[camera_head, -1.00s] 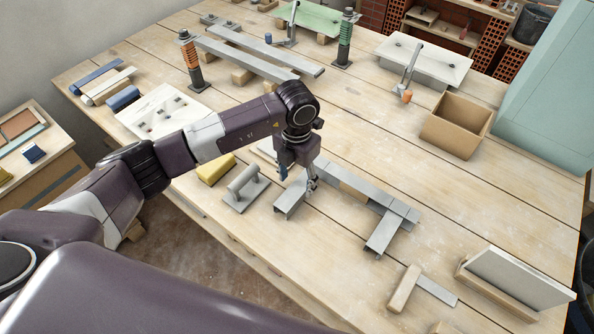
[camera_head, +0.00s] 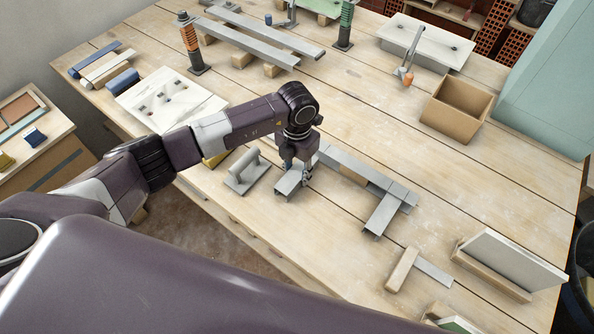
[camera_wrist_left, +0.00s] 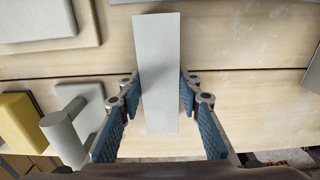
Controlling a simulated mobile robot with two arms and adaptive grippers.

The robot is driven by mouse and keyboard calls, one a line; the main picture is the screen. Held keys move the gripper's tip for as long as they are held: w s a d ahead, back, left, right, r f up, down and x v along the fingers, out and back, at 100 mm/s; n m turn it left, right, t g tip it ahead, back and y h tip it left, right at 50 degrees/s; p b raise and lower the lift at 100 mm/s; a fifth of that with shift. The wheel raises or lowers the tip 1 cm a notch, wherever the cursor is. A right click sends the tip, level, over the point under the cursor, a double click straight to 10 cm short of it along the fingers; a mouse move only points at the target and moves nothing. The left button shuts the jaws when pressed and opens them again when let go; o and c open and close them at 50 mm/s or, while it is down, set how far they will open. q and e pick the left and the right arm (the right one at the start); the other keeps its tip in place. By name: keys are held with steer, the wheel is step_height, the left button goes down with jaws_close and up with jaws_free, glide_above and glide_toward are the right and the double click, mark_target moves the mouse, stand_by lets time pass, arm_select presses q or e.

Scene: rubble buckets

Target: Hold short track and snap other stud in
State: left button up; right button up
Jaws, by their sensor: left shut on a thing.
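Grey metal channels lie in a U-shaped layout on the workbench. The short track (camera_head: 287,186) is the near left arm of it. A longer channel (camera_head: 345,160) runs from there to the right, and a stud (camera_head: 382,214) comes off its right end towards me. My left gripper (camera_head: 304,177) is over the short track and shut on it. In the left wrist view the track (camera_wrist_left: 158,70) stands between the two blue-padded fingers (camera_wrist_left: 158,98). The arm hides part of the joint between the short track and the long channel. My right gripper is not in view.
A grey float (camera_head: 246,172) lies close left of my gripper, with a yellow block (camera_wrist_left: 22,122) beside it. An open cardboard box (camera_head: 457,108) stands at the back right. A wooden block (camera_head: 402,270) and a board (camera_head: 510,262) are near right.

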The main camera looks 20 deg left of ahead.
mark_target(297, 172)
arm_select(q)
steer(key=shift+c, duration=1.1)
steer(key=o, duration=1.3)
steer(key=shift+r, duration=0.15)
step_height(297, 172, up, 12)
steer(key=shift+f, duration=0.1)
